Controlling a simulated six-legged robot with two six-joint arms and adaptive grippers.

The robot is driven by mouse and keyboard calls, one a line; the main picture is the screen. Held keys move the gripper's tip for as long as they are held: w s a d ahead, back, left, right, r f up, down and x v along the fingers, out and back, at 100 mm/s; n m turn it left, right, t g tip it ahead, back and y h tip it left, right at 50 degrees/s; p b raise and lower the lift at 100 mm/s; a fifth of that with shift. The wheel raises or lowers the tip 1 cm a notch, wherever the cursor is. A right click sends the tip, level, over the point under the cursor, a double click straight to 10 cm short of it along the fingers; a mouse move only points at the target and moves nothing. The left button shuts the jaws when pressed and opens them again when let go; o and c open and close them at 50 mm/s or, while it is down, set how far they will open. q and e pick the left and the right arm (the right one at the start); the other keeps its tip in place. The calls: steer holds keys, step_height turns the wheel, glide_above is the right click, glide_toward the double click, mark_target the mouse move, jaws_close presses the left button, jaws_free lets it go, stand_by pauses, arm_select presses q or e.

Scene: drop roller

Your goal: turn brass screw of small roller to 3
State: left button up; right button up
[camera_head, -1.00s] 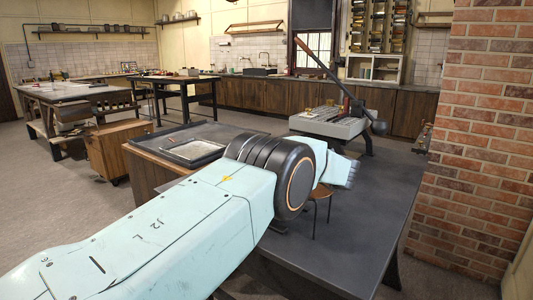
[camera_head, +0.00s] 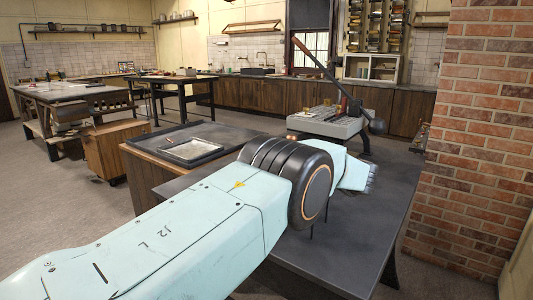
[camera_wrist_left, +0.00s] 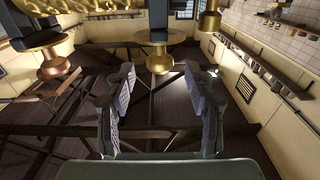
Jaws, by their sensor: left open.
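In the left wrist view a brass knob-shaped screw (camera_wrist_left: 159,60) hangs below a round brass plate, just beyond and between the fingertips of my left gripper (camera_wrist_left: 160,78). The fingers stand apart with nothing between them, and I see no contact with the screw. A second brass knob (camera_wrist_left: 55,65) is at the upper left, and a third (camera_wrist_left: 208,22) is at the upper right. No number marks are readable. In the head view my left gripper (camera_head: 371,176) shows only in part past its wrist joint. The small roller cannot be made out there; my arm covers part of the table.
The dark table (camera_head: 350,245) carries a grey lever machine (camera_head: 327,124) at its back. A shallow black tray (camera_head: 165,160) is at its left. A brick wall (camera_head: 480,130) bounds the right side. The front right of the table top is clear.

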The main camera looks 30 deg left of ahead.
arm_select(q)
steer(key=d, duration=0.7)
steer(key=shift+s+d, duration=0.15)
steer(key=shift+s, duration=0.15)
steer(key=shift+s+f, duration=0.1)
